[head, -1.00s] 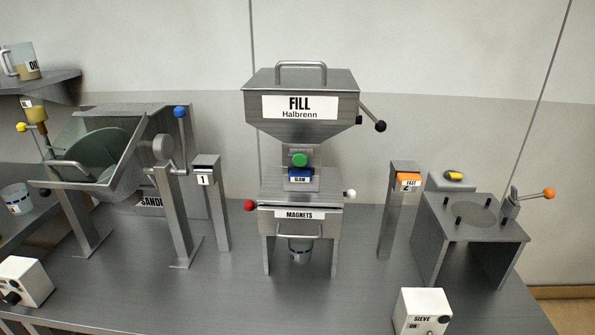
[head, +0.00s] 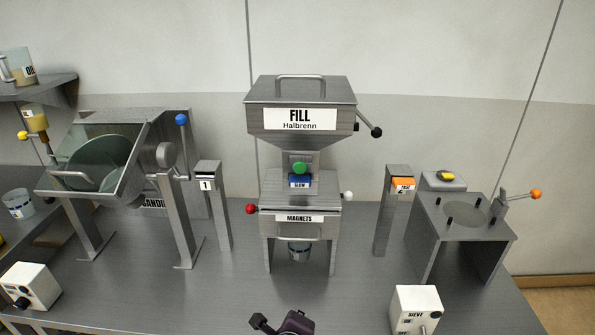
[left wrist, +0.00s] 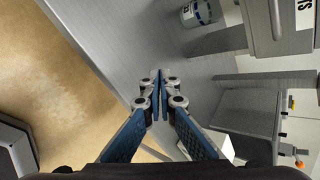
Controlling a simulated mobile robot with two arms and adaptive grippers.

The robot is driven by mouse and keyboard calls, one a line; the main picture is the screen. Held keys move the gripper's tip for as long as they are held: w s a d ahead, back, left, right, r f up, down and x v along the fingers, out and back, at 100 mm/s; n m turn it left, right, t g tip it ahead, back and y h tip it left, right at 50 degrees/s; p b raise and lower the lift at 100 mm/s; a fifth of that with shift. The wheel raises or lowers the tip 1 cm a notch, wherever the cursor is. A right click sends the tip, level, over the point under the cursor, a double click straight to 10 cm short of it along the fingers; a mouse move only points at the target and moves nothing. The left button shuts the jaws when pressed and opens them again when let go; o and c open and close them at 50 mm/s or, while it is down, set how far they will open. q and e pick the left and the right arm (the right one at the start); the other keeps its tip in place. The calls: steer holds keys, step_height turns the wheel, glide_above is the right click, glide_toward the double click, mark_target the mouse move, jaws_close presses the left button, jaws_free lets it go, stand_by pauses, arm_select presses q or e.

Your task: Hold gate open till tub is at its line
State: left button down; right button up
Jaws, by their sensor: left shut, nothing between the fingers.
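The grey hopper marked FILL (head: 300,119) stands at the middle of the bench, with a black-knobbed lever (head: 376,132) at its right. A green knob (head: 299,168) sits on its throat above a blue SLOW tag (head: 300,181). The tub (head: 299,252), with a dark band, stands below the MAGNETS housing (head: 299,218); its fill level cannot be made out. The tub also shows at the top of the left wrist view (left wrist: 200,12). My left gripper (left wrist: 160,80) is shut and empty, apart from the tub. My right gripper is not in view.
Post 1 (head: 214,210) and post 2 with an orange FAST tag (head: 403,184) flank the hopper. A SIEVE switch box (head: 415,306) is at the front. The bench front is mostly clear.

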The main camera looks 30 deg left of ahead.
mark_target(298, 168)
arm_select(q)
steer(key=w+a+r+m+t+y, duration=0.1)
steer(key=r+m, duration=0.5)
steer(key=r, duration=0.8)
steer(key=w+a+r+m+t+y+p, duration=0.1)
steer(key=r+m+t, duration=0.4)
steer(key=r, duration=1)
steer(key=w+a+m+y, duration=0.1)
steer(key=y, duration=0.1)
steer(key=shift+m+t+y, duration=0.3)
steer(key=shift+y, duration=0.1)
steer(key=shift+w, duration=0.15)
steer(key=p+x, duration=0.3)
steer(key=x, duration=1)
steer(key=shift+p, duration=0.3)
steer(key=shift+w+a, duration=0.3)
steer(key=shift+w, duration=0.1)
